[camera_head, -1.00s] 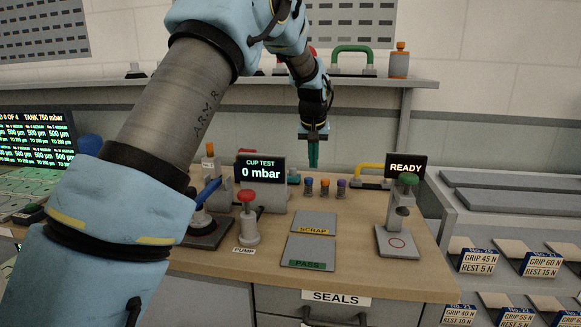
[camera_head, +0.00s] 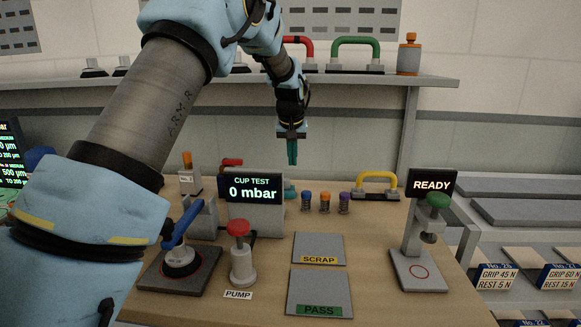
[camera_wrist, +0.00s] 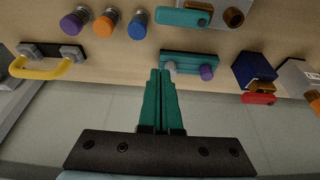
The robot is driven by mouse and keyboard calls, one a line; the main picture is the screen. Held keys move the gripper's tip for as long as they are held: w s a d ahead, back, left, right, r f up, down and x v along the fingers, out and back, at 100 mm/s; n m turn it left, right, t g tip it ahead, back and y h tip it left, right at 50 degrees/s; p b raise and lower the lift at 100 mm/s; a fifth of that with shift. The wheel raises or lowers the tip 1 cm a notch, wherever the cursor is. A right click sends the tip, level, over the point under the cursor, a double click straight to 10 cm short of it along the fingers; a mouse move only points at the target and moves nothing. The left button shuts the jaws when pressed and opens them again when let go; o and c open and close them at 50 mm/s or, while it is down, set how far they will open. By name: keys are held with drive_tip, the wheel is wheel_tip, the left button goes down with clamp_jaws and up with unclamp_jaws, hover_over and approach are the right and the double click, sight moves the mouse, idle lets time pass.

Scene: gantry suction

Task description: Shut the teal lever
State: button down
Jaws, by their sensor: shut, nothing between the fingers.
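A teal bar that looks like the lever (camera_wrist: 183,17) lies at the top of the wrist view, beside a brass valve body (camera_wrist: 236,14). In the head view only a small teal part (camera_head: 290,191) shows, right of the display that hides the rest. A second teal piece (camera_wrist: 188,60) with a purple knob lies just beyond my fingertips in the wrist view. My gripper (camera_head: 292,160) is shut and empty, pointing down above the back of the bench. Its teal fingers (camera_wrist: 161,75) are pressed together, apart from the lever in the picture.
The CUP TEST display (camera_head: 255,190) stands in front of the lever. Blue, orange and purple cups (camera_head: 325,203) stand to its right, with a yellow handle (camera_head: 377,180) beyond. A navy block (camera_wrist: 254,68) and red lever (camera_wrist: 258,99) are near the brass valve. A shelf (camera_head: 340,82) runs behind.

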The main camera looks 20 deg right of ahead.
sight(293, 191)
wheel_tip(293, 191, down, 8)
drive_tip(key=s+p, duration=0.1)
drive_tip(key=p, duration=0.4)
drive_tip(key=shift+a+f, duration=0.15)
drive_tip(key=shift+a, duration=0.15)
drive_tip(key=shift+s+a+f+b, duration=0.1)
drive_tip(key=shift+s+a+b, duration=0.05)
drive_tip(key=shift+s+b, duration=0.6)
drive_tip(key=shift+s+a+b, duration=0.25)
drive_tip(key=shift+s+b, duration=0.1)
drive_tip(key=shift+b, duration=0.45)
drive_tip(key=shift+s+a+b, duration=0.75)
drive_tip(key=shift+s+b, duration=0.05)
drive_tip(key=shift+b, duration=0.15)
drive_tip(key=shift+s+a, duration=0.1)
